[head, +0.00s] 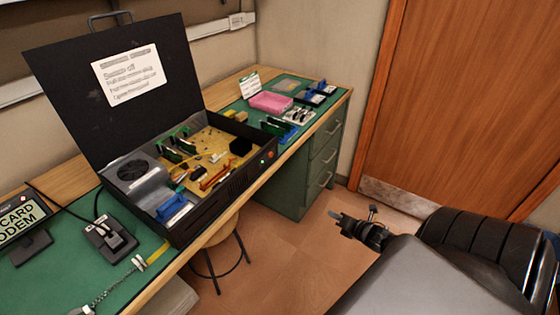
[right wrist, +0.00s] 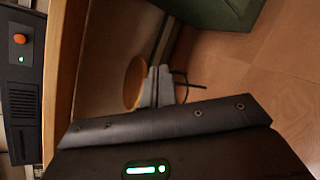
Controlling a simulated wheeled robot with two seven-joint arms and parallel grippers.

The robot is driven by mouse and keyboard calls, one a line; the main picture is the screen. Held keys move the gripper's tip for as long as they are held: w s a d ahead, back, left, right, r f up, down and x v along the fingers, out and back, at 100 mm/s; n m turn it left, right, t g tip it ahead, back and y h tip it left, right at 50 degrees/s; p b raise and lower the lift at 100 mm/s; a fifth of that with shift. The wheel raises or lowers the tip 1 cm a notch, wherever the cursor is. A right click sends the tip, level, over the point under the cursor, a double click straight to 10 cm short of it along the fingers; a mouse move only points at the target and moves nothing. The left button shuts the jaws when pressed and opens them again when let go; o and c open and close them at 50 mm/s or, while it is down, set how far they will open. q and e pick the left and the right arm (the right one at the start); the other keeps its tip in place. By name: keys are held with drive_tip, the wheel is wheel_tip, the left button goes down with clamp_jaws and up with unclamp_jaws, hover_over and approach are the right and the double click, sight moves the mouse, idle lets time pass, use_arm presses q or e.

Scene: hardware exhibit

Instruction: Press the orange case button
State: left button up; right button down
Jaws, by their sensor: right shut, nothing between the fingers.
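The orange case button (head: 271,154) is small and round, on the front face of a black computer case (head: 215,205), beside a lit green light. In the right wrist view the orange button (right wrist: 20,38) shows at the upper left edge, above the green light. My right gripper (head: 336,216) is in front of the bench over the floor, to the right of and apart from the button. Its grey fingers (right wrist: 157,84) are together with nothing between them. My left gripper is in neither view.
The case's lid stands open with a paper sign (head: 128,75). The case is on a green-matted bench (head: 128,290) with cables and several parts. A stool (head: 222,247) is under the bench; green drawers (head: 322,160) stand at its far end. Floor before the bench is clear.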

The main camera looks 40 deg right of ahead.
sight(272, 155)
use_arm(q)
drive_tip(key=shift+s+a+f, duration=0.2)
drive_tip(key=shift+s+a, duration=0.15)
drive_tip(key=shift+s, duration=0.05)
use_arm(e)
drive_tip(key=w+a+r+n+t+y, duration=0.1)
drive_tip(key=w+a+r+n+y, duration=0.2)
drive_tip(key=r+n, duration=0.3)
drive_tip(key=w+a+r+n+t+y, duration=0.2)
drive_tip(key=r+n, duration=0.5)
drive_tip(key=r, duration=0.7)
drive_tip(key=shift+w+a+n+y, duration=0.3)
drive_tip(key=shift+w+a+y, duration=0.15)
drive_tip(key=shift+a+y, duration=0.05)
drive_tip(key=shift+w+r, duration=0.1)
